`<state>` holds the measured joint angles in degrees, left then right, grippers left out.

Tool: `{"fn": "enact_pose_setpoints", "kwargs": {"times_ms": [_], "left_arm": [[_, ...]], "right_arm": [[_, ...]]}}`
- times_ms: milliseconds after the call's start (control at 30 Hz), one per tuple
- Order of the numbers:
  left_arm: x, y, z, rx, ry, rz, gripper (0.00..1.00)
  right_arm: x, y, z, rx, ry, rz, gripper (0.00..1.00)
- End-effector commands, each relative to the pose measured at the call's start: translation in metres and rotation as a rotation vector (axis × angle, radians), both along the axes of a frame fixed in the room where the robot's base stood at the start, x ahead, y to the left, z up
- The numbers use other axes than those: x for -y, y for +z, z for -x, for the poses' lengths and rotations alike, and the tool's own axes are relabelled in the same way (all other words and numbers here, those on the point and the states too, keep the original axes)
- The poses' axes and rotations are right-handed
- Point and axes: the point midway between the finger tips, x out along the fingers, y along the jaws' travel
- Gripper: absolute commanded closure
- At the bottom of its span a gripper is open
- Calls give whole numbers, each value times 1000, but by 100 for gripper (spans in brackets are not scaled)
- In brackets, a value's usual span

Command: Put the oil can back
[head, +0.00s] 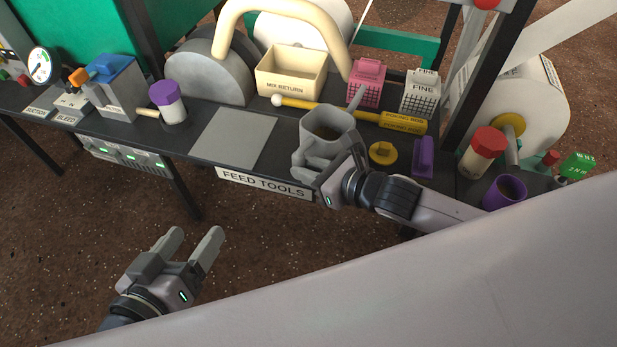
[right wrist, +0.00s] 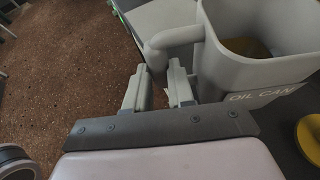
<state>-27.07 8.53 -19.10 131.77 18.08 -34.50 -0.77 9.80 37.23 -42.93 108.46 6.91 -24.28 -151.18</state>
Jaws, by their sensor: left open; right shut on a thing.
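The oil can (head: 325,127) is a grey, open-topped vessel with a side handle and something brownish inside. It appears upright over the front part of the dark bench; I cannot tell whether its base touches the bench. My right gripper (head: 318,170) is shut on its handle, near the bench's front edge. The right wrist view shows the can (right wrist: 215,60) at upper right, with my fingers (right wrist: 160,88) at its handle (right wrist: 172,40). An "OIL CAN" label (right wrist: 262,97) shows low beside the can. My left gripper (head: 190,243) is open and empty, in front of the bench.
A bare grey plate (head: 232,138) lies left of the can, behind the "FEED TOOLS" sign (head: 264,184). A yellow rod (head: 350,113), a cream box (head: 291,74) and a pink container (head: 367,83) are behind. A yellow knob (head: 382,152) and a purple block (head: 423,158) are right.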

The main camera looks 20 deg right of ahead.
Motion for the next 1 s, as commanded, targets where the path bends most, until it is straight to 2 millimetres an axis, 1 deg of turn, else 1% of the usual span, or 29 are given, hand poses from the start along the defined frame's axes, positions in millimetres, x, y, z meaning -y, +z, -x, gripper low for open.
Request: {"fn": "enact_pose_setpoints", "kwargs": {"times_ms": [33, 100, 333, 467, 500, 567, 600, 833, 933, 1000], "left_arm": [[-3, -6, 2, 16, 5, -17, 28], [-6, -5, 2, 36, 11, -33, 28], [-7, -2, 1, 43, 14, -39, 28], [-8, -3, 1, 44, 14, -40, 28], [-8, -2, 1, 46, 15, -42, 28], [-8, -2, 1, 47, 15, -42, 28], [-8, -2, 1, 47, 15, -42, 28], [-8, -2, 1, 47, 15, -42, 28], [-7, -1, 2, 45, 14, -40, 28], [-7, 2, 2, 40, 11, -32, 28]], "right_arm": [[0, -13, 0, -1, 0, -1, 100], [0, -20, 0, 1, -1, -2, 100], [0, -19, -1, 4, 0, 0, 100], [0, -22, 0, 3, 0, 1, 100], [0, -23, 0, -1, -1, 1, 74], [0, -23, 0, -1, 0, 0, 54], [0, -23, 0, -1, 0, 0, 52], [0, -22, 0, -1, 0, 0, 52], [0, -19, 0, 0, 0, 0, 52], [3, -16, 5, -1, -1, 1, 52]]}}
